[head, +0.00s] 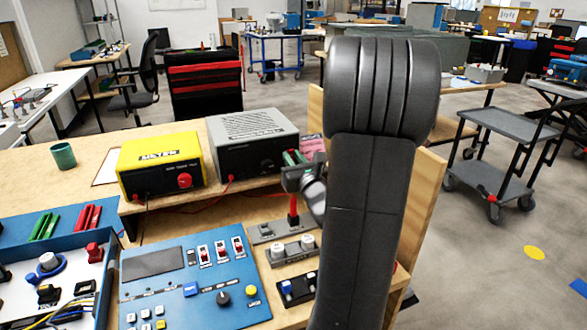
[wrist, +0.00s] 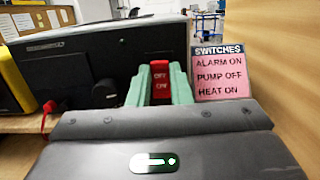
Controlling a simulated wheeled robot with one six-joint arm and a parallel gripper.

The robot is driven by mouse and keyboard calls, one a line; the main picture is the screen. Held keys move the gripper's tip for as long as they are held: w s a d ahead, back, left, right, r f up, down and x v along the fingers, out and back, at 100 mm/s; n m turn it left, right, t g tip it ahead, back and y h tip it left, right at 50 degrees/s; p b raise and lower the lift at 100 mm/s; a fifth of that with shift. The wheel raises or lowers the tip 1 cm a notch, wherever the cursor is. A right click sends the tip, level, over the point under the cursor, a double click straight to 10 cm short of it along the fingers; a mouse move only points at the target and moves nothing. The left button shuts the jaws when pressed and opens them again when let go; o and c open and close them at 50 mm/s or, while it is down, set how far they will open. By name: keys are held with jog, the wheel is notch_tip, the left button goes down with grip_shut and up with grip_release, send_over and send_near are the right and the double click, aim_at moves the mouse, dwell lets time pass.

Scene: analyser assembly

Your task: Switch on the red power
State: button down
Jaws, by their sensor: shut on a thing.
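The red power switch (wrist: 160,76), marked OFF and ON, is at the right of the dark front of the grey unit (wrist: 75,70), beside a black knob. In the wrist view my gripper (wrist: 160,88) has its two green fingers on either side of the switch, shut on it. The switch's lower part is hidden by my gripper. In the head view my gripper (head: 295,158) is at the right front of the grey unit (head: 255,137); the switch itself is hidden there. I cannot tell which position the switch is in.
A pink card (wrist: 235,75) reads ALARM ON, PUMP OFF, HEAT ON. A yellow unit (head: 160,160) stands left of the grey one. Below my gripper stands a red lever (head: 293,207). A blue control panel (head: 185,270) lies in front. A wooden board (head: 425,200) stands at right.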

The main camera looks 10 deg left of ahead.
jog(key=shift+f+t+y+b, duration=0.55)
jog(key=shift+t+b, duration=0.45)
jog(key=shift+b, duration=2.5)
jog(key=shift+r+y+b, duration=0.2)
jog(key=shift+y+b, duration=0.05)
jog(key=shift+b, duration=0.3)
jog(key=c, duration=1.3)
grip_release()
jog(key=shift+s, duration=0.1)
jog(key=shift+d, duration=0.1)
jog(key=s+d, duration=0.2)
jog(key=s, duration=0.2)
jog(key=s+d+p, duration=0.1)
jog(key=s+d, duration=0.2)
jog(key=s, duration=0.1)
jog(key=s+d+f, duration=0.1)
jog(key=s+d, duration=0.2)
jog(key=s, duration=0.1)
jog(key=shift+s+d+p, duration=0.1)
jog(key=shift+s+p, duration=0.05)
jog(key=shift+p, duration=0.2)
